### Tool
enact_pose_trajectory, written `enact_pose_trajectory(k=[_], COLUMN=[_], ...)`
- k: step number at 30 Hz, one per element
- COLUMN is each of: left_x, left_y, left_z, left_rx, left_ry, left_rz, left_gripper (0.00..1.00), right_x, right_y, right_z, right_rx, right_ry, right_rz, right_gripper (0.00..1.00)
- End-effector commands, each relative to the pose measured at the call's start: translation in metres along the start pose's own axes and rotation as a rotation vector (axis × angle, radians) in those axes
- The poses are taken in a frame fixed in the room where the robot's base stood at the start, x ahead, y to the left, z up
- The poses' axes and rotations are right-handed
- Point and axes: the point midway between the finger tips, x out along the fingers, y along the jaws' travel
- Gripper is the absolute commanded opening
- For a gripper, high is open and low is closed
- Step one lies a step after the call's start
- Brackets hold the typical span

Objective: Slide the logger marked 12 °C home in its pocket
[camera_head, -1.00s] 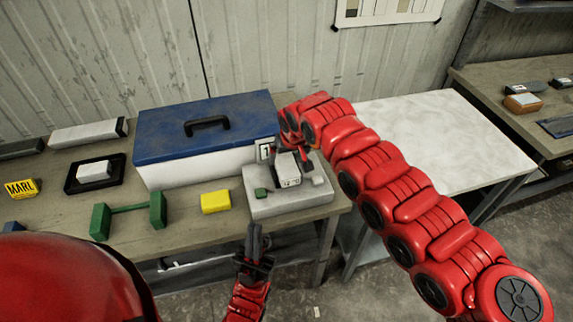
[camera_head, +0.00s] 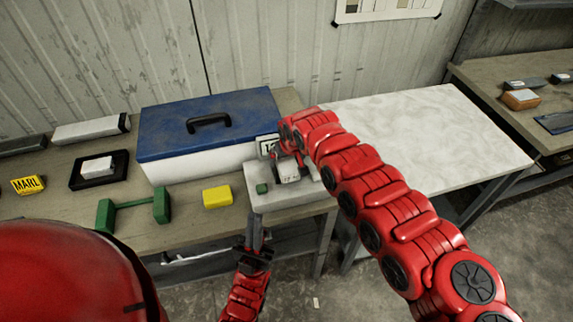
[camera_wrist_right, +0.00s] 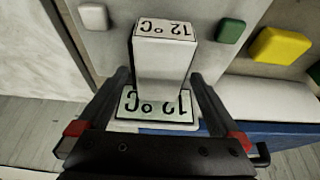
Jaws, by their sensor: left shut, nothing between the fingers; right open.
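The white logger (camera_head: 288,172) stands in the grey block (camera_head: 285,198) at the table's front right. Its end label, 12 °C, reads upside down in the right wrist view (camera_wrist_right: 165,60). A card marked 12 °C (camera_wrist_right: 157,107) is right behind it; in the head view the card (camera_head: 267,146) is partly hidden. My right gripper (camera_wrist_right: 160,78) is open, one finger on each side of the logger; I cannot tell whether they touch it. How deep the logger sits is unclear. My left gripper (camera_head: 255,222) is shut and empty, just in front of the block.
A blue-lidded case (camera_head: 205,125) stands behind the block. A green small cube (camera_head: 262,188) is on the block's left. A yellow block (camera_head: 217,196), a green dumbbell-shaped piece (camera_head: 133,207) and a black tray (camera_head: 98,184) lie left. A pale table (camera_head: 430,130) at right is bare.

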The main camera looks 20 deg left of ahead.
Motion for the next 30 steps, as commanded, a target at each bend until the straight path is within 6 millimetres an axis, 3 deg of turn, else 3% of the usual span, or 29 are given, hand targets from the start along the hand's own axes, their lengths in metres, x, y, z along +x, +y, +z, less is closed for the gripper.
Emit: enact_pose_trajectory(k=[21, 30], left_x=[-0.0059, -0.0058], left_y=[0.0003, 0.0003], left_z=[0.001, 0.001], left_rx=[0.0, 0.0], left_ry=[0.0, 0.0], left_rz=[0.0, 0.0], left_gripper=[0.0, 0.0], right_x=[0.0043, 0.0043], right_y=[0.0001, 0.0001], right_z=[0.0019, 0.0019], right_rx=[0.001, 0.001], right_ry=[0.0, 0.0], right_rz=[0.0, 0.0], right_gripper=[0.98, 0.44])
